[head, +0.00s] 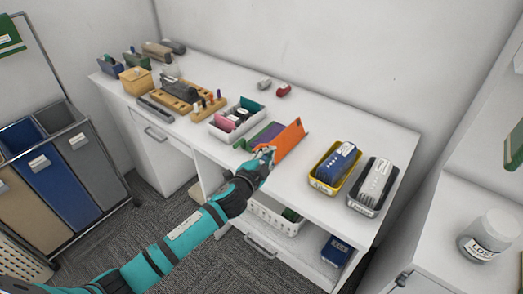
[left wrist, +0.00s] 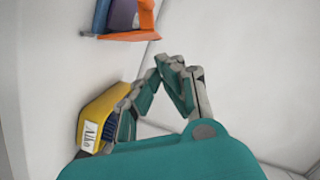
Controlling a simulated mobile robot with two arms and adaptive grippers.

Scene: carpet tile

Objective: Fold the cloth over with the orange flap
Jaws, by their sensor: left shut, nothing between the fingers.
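The orange flap (head: 290,139) stands raised and tilted at the right side of a folding board on the white table. It also shows at the top of the left wrist view (left wrist: 130,37). A purple cloth (head: 265,133) lies to the left of the flap, partly hidden by it; a bit of it shows in the left wrist view (left wrist: 122,14). My left gripper (head: 265,153) is at the near edge of the flap in the head view. In the left wrist view its fingers (left wrist: 172,65) are closed, empty, and apart from the flap. My right gripper is out of view.
A white tray (head: 222,133) with coloured items is at left. Wooden holders (head: 177,103) stand farther left. Table behind the flap is mostly clear.

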